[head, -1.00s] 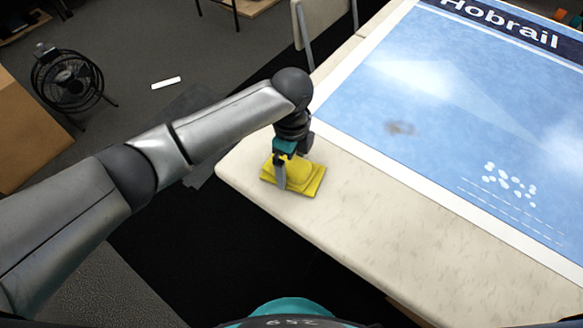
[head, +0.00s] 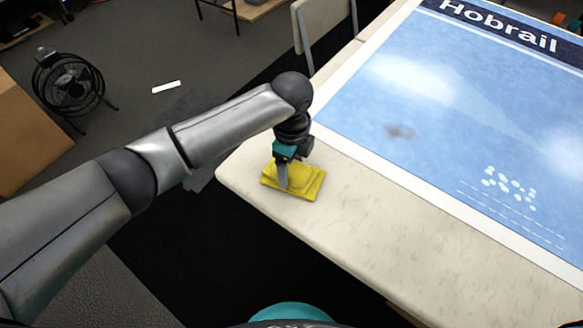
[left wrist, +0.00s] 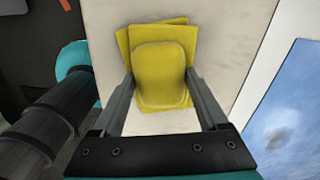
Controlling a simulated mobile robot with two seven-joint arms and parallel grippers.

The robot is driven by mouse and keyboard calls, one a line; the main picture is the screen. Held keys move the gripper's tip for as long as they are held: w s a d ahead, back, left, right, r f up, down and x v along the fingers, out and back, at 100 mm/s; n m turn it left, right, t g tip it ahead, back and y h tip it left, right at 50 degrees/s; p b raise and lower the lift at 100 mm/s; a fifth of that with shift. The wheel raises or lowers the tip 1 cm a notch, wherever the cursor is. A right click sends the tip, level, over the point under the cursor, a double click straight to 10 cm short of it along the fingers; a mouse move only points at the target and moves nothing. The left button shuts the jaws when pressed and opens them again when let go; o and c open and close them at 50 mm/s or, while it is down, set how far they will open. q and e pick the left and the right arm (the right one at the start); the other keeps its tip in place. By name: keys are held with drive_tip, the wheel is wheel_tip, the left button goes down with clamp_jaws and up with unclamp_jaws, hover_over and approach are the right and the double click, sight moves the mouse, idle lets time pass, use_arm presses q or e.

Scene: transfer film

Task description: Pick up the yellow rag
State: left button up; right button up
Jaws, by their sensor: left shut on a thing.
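The yellow rag (head: 305,183) lies folded on the cream table near its left corner. It also shows in the left wrist view (left wrist: 160,34), with flat layers under a raised, rounded middle part. My left gripper (head: 284,185) points down at the rag from above. In the left wrist view its two fingers (left wrist: 161,80) stand on either side of the raised part and are shut on it. The rag still appears to rest on the table. My right gripper is in neither view.
A blue printed sheet with a "Hobrail" heading (head: 440,110) covers much of the table (head: 375,215) to the right. A dark smudge (head: 400,132) marks it. A chair (head: 322,25) stands at the table's far edge. A fan (head: 68,82) stands on the floor at left.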

use_arm(q)
wheel_tip(320, 180, up, 6)
drive_tip(key=shift+w+f+p, duration=0.1)
drive_tip(key=shift+f+p, duration=0.15)
drive_tip(key=shift+p, duration=0.75)
wheel_tip(320, 180, up, 9)
drive_tip(key=p, duration=0.3)
wheel_tip(320, 180, up, 6)
drive_tip(key=f, duration=0.1)
hover_over(292, 166)
drive_tip(key=shift+r+p, duration=0.3)
drive_tip(key=shift+p, duration=0.1)
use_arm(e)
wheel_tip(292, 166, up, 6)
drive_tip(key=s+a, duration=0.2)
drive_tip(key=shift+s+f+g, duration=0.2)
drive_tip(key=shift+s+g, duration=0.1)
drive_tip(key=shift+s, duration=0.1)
